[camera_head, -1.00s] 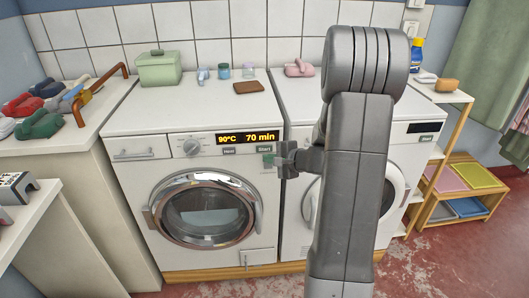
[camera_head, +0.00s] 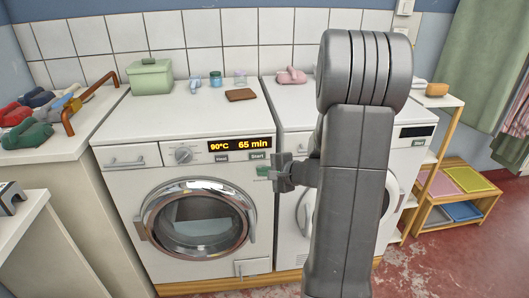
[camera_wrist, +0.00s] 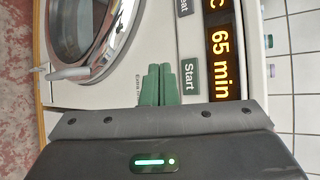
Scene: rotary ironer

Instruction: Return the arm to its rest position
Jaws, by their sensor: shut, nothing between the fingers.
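My gripper (camera_head: 264,172) is shut and empty in front of the left washing machine (camera_head: 118,190), just below its Start button (camera_head: 258,156) in the head view. In the wrist view my gripper's green fingers (camera_wrist: 159,84) lie together beside the Start button (camera_wrist: 189,77). Whether the fingertips touch the panel cannot be told. My grey arm rises in front of the second machine (camera_head: 298,117) and hides much of it. The left machine's display (camera_head: 240,144) reads 90°C and 65 min. Its round door (camera_head: 198,220) is closed.
A green box (camera_head: 151,78), small jars (camera_head: 215,78) and a brown block (camera_head: 240,95) stand on the left machine. Folded cloths (camera_head: 30,132) lie on the left counter. A wooden shelf (camera_head: 425,215) stands at the right. Red floor (camera_head: 465,265) is clear at lower right.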

